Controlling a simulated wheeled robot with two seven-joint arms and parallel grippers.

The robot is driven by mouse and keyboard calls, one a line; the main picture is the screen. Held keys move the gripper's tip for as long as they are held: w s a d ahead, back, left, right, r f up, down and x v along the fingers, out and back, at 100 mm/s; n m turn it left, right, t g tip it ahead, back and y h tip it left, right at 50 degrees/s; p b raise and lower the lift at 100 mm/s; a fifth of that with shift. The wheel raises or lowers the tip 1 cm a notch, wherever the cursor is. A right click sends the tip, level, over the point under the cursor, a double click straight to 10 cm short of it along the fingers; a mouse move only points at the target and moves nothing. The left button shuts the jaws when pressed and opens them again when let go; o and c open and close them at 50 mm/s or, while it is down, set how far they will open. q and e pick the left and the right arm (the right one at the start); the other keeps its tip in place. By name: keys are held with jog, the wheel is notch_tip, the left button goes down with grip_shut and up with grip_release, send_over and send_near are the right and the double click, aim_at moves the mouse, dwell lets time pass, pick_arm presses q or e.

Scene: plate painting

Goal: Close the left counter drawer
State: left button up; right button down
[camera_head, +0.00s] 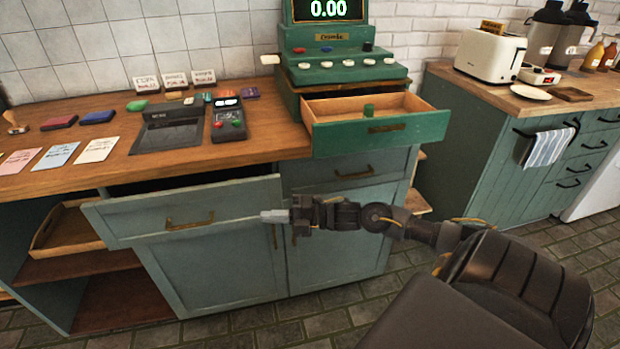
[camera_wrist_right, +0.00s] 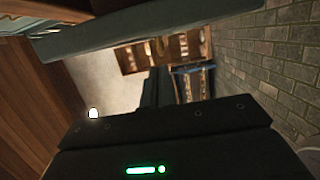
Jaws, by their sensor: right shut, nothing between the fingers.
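The left counter drawer (camera_head: 130,219) has a grey-green front with a brass handle (camera_head: 190,222). It stands pulled out below the wooden counter top, with a dark gap behind its upper edge. My right gripper (camera_head: 265,216) is shut and empty, pointing left near the lower right end of the drawer front. I cannot tell whether its tip touches the front. In the right wrist view, a grey-green panel (camera_wrist_right: 150,30) crosses the top, close to the dark fingers. My left gripper is not in view.
The cash register's green drawer (camera_head: 345,138) is open above the right counter drawer (camera_head: 325,173), which looks shut. A card terminal (camera_head: 229,122) and cards lie on the counter (camera_head: 255,150). Open shelves (camera_head: 95,265) are at lower left. Tiled floor (camera_head: 330,312) lies in front.

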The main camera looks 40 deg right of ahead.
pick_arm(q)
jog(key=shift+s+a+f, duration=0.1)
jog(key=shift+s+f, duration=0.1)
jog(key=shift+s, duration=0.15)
pick_arm(e)
jog(key=v, duration=1)
jog(key=shift+s+a, duration=0.25)
pick_arm(q)
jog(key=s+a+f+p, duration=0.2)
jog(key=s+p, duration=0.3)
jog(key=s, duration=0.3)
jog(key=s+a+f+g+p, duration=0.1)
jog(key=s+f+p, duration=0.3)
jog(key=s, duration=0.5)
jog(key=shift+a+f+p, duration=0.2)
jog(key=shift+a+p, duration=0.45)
jog(key=shift+p, duration=0.45)
pick_arm(e)
jog(key=a+m+t+h, duration=0.4)
jog(key=a+m+h, duration=0.2)
jog(key=a, duration=0.5)
jog(key=shift+s+f+t+h, duration=0.2)
jog(key=shift+t+h, duration=0.1)
jog(key=shift+h, duration=0.9)
